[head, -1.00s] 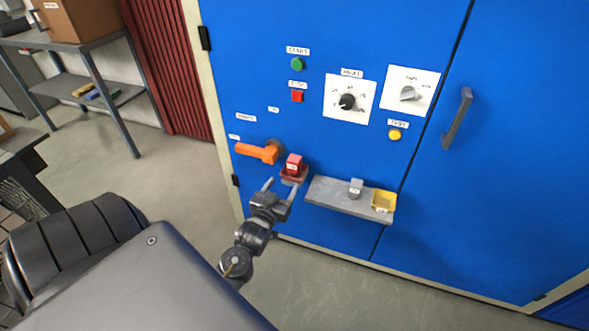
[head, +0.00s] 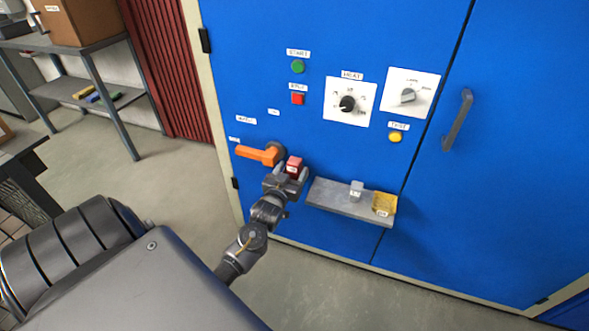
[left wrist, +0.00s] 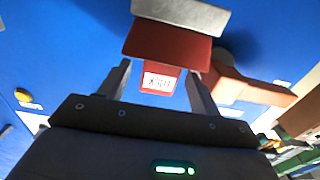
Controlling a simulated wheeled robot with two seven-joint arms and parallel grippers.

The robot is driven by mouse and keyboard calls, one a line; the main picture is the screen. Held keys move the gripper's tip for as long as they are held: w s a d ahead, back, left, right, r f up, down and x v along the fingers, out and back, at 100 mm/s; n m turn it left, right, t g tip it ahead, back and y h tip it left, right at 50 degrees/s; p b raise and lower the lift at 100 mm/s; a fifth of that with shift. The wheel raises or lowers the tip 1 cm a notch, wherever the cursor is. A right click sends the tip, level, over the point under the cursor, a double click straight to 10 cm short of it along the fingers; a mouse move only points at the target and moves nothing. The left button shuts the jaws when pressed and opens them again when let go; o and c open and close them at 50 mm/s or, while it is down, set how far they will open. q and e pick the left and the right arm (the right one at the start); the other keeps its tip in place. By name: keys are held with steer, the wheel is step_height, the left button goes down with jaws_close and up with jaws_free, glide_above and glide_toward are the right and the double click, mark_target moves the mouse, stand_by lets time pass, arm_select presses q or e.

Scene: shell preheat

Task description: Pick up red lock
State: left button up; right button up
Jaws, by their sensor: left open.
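The red lock (head: 293,163) is a small red block with a white label, on the blue cabinet front just right of the orange handle (head: 258,154). My left gripper (head: 286,180) is right at it from below in the head view and hides its lower part. In the left wrist view the lock's labelled face (left wrist: 158,81) sits between the two fingers of my left gripper (left wrist: 158,86). The fingers are open, with a gap to the lock on each side. The orange handle also shows in the left wrist view (left wrist: 250,91). My right gripper is out of view.
A grey shelf (head: 335,200) juts from the cabinet to the right, bearing a small grey block (head: 356,189) and a yellow tray (head: 383,203). Buttons and dials sit above. Open floor lies below the cabinet.

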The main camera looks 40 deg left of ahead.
arm_select(q)
steer(key=shift+x, duration=1.2)
steer(key=shift+w, duration=0.15)
steer(key=c, duration=1.1)
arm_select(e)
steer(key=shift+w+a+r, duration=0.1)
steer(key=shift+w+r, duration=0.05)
